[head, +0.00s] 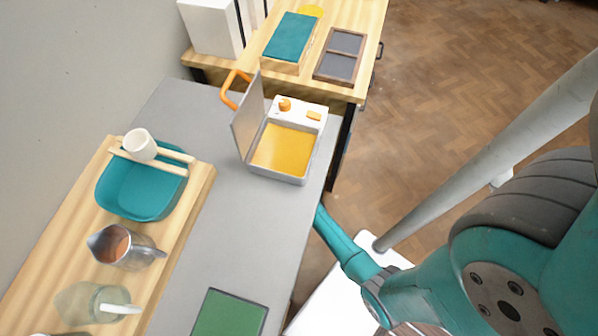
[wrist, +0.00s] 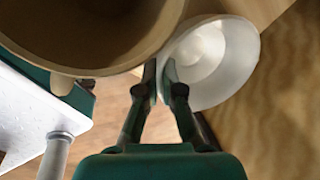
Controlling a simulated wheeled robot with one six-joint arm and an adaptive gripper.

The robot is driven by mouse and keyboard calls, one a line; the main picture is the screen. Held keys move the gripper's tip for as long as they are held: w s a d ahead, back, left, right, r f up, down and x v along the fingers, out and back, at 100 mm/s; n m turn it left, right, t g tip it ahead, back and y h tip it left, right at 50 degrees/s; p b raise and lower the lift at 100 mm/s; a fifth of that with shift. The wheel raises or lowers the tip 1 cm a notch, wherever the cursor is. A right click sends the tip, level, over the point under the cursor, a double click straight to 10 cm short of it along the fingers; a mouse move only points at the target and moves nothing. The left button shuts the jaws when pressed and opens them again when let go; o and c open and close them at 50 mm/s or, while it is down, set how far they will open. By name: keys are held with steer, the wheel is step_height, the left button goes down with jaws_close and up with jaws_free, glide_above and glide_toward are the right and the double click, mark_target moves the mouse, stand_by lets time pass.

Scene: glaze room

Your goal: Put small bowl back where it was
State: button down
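The small bowl (wrist: 208,62) is pale and round and shows in the wrist view at upper right, its inside towards the camera. My gripper (wrist: 160,75) is at its left rim, one finger inside and one outside, closed on the wall. A larger brown bowl (wrist: 85,35) fills the upper left, close beside the small bowl; I cannot tell whether they touch. The head view does not show my gripper or these bowls; my arm passes down beyond the grey table's (head: 225,215) right edge.
On the table are an open case (head: 285,150) with a yellow inside, a green mat (head: 229,315), and a wooden board (head: 70,225) holding a teal basin (head: 145,205) with a white cup (head: 140,145) above it, a metal pitcher (head: 118,247) and a glass jar (head: 88,303). The table's middle is clear.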

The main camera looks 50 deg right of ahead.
steer(key=c, duration=1.3)
jaws_free()
steer(key=s+a+r+n+t, duration=0.25)
steer(key=s+r+n, duration=0.2)
steer(key=r, duration=0.25)
steer(key=s+a+r+n+t, duration=0.1)
steer(key=s+a+r+n, duration=0.2)
steer(key=s+r, duration=0.25)
steer(key=s+a+r+n+t, duration=0.2)
steer(key=s+a+r+n, duration=0.15)
steer(key=r, duration=0.35)
steer(key=s+a+r+n+t, duration=0.1)
steer(key=s+r+n+t, duration=0.1)
steer(key=r, duration=0.8)
steer(key=s+a+r+n+t, duration=0.1)
steer(key=s+r+n, duration=0.3)
steer(key=r, duration=0.6)
steer(key=s+a+r+n+t+y, duration=0.1)
steer(key=r+n+t, duration=0.3)
steer(key=r, duration=0.6)
steer(key=shift+s+a+r+n, duration=0.2)
steer(key=shift+s+a+n, duration=0.05)
steer(key=shift+s+n, duration=0.2)
steer(key=shift+s+a+r+n, duration=0.15)
steer(key=shift+s+a+n, duration=0.05)
steer(key=shift+s+n, duration=0.2)
